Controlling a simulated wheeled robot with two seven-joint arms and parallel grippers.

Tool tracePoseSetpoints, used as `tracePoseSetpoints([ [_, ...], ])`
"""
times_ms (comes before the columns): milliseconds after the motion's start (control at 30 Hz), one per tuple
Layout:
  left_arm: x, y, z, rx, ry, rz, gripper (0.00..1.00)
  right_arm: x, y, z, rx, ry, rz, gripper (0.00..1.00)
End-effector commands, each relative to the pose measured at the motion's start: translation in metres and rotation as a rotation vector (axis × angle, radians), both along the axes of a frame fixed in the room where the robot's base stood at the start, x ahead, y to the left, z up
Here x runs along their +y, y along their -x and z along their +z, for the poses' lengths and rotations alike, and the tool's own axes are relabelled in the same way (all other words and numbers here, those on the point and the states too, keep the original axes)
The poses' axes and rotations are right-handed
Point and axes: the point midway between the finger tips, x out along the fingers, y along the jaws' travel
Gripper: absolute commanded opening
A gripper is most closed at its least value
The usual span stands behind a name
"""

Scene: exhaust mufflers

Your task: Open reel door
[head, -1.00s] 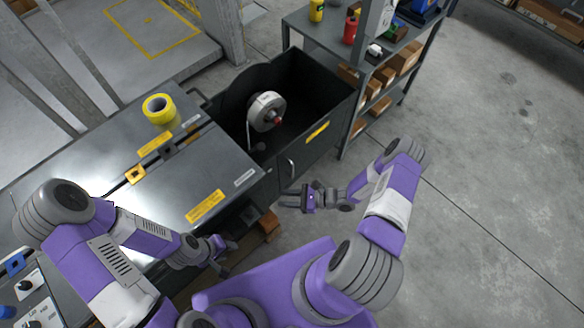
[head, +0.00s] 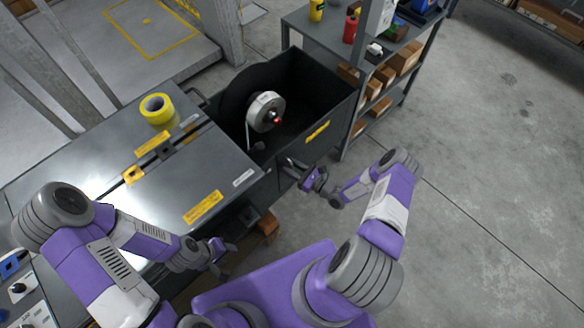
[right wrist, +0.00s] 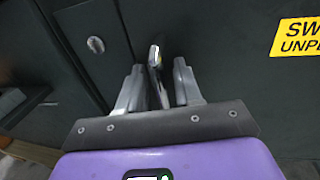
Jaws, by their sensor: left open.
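The dark reel door (head: 318,152) is the front panel of the open-topped bin, and it looks shut. Its upright metal handle (right wrist: 155,63) shows in the right wrist view. My right gripper (head: 291,166) is at the handle. In the right wrist view, its fingers (right wrist: 157,88) stand on either side of the handle with gaps beside it, so it looks open. In the head view the gripper hides most of the handle. A white reel (head: 264,112) with a red hub sits inside the bin. My left gripper (head: 226,256) is open and empty beside the bench's front edge.
A steel bench (head: 170,190) with a yellow tape roll (head: 157,108) adjoins the bin on the left. A grey shelf (head: 327,40) with bottles and boxes stands close on the right. A round lock (right wrist: 96,45) is left of the handle. The floor (head: 490,190) at right is clear.

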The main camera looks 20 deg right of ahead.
Motion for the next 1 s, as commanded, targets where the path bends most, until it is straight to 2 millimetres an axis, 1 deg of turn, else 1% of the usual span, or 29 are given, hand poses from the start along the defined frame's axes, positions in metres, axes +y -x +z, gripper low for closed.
tracePoseSetpoints([
  [200,0.0,0.0,0.0,0.0,0.0,0.0,0.43,0.0,-0.001,0.0,0.0,0.0,0.0,0.34],
  [267,0.0,0.0,0.0,0.0,0.0,0.0,0.43,0.0,-0.001,0.0,0.0,0.0,0.0,0.27],
  [433,0.0,0.0,0.0,0.0,0.0,0.0,0.43,0.0,0.0,0.0,0.0,0.0,0.001,0.01],
  [800,0.0,0.0,0.0,0.0,0.0,0.0,0.43,0.0,0.001,0.0,0.0,0.0,0.002,0.0],
  [933,0.0,0.0,0.001,0.0,0.0,0.0,0.43,0.001,0.006,0.0,0.001,0.0,0.011,0.0],
  [1000,0.0,0.0,0.001,0.0,0.0,0.0,0.43,0.001,0.012,0.001,0.0,0.0,0.02,0.0],
])
